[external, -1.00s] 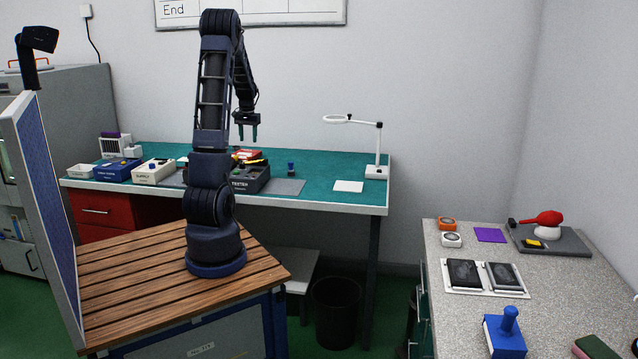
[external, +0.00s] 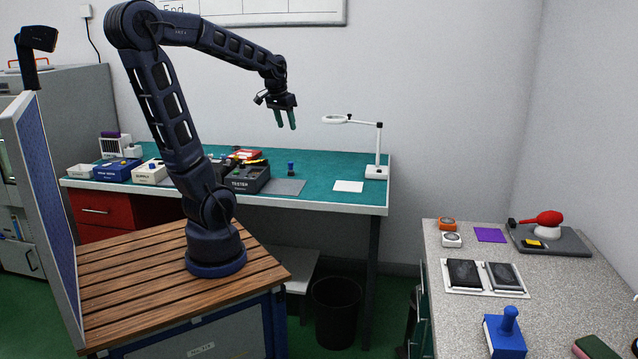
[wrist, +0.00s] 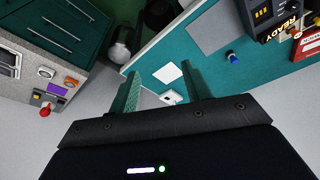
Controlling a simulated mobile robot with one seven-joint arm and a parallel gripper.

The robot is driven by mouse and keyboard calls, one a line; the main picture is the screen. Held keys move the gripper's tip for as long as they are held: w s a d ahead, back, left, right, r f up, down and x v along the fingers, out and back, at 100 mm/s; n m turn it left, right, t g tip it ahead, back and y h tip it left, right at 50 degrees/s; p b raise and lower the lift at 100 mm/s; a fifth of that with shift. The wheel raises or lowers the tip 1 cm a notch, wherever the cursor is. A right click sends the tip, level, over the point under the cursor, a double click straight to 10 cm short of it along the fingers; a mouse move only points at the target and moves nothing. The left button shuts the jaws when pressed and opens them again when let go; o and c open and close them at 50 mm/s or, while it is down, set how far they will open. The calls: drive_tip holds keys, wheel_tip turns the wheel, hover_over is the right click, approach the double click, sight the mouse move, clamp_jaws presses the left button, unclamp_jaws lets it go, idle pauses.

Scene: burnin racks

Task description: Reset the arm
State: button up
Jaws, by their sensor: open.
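My gripper (external: 286,119) is open and empty, raised in the air above the green-topped bench (external: 330,191). It points down, with its two green fingers apart and touching nothing. In the wrist view my gripper (wrist: 163,92) shows both fingers spread, with the bench and a white sheet beyond them. My arm rises from its round base on the wooden slatted top (external: 140,290), leans back to the left at the elbow and reaches right.
On the bench are a tester box (external: 248,178), a small blue-topped item (external: 291,168), a white sheet (external: 348,186) and a magnifier lamp (external: 377,150). A speckled counter (external: 450,290) stands at the right. A blue panel (external: 50,200) stands at the left. Air around my gripper is clear.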

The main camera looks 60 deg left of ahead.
drive_tip(key=s+d+m+t, duration=0.1)
drive_tip(key=s+d+m, duration=0.2)
drive_tip(key=s+d, duration=0.8)
drive_tip(key=shift+s+d+f+t+h, duration=0.2)
drive_tip(key=shift+d+f+t+h, duration=0.15)
drive_tip(key=shift+d, duration=0.85)
